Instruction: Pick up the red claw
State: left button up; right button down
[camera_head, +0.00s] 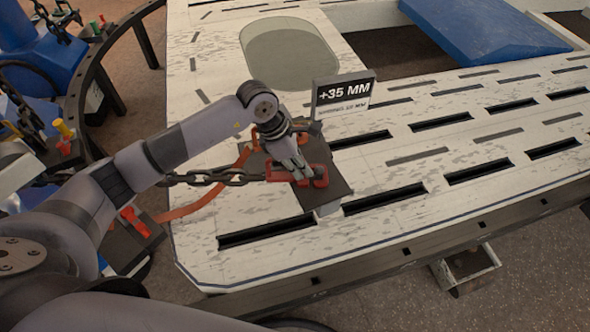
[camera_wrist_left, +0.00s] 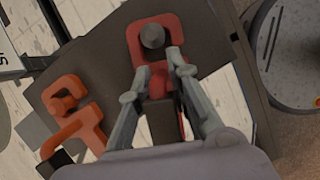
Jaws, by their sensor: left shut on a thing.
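A red claw (camera_wrist_left: 143,34), with a hook-shaped end around a dark round peg, lies at the top centre of the left wrist view. My left gripper (camera_wrist_left: 159,66) is shut on its stem, with one finger on each side. The fingers partly hide the red pieces. My right gripper is not in view.
The plate lies on a pale, worn slotted bench (camera_head: 420,185). A dark chain (camera_head: 215,177) and an orange strap (camera_head: 200,205) run left from it. A sign reading "+35 MM" (camera_head: 343,93) stands just behind. A blue ramp (camera_head: 485,35) is at the back right. The bench's right side is clear.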

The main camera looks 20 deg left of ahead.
pick_arm(q)
jog(key=shift+r, duration=0.25)
grip_shut()
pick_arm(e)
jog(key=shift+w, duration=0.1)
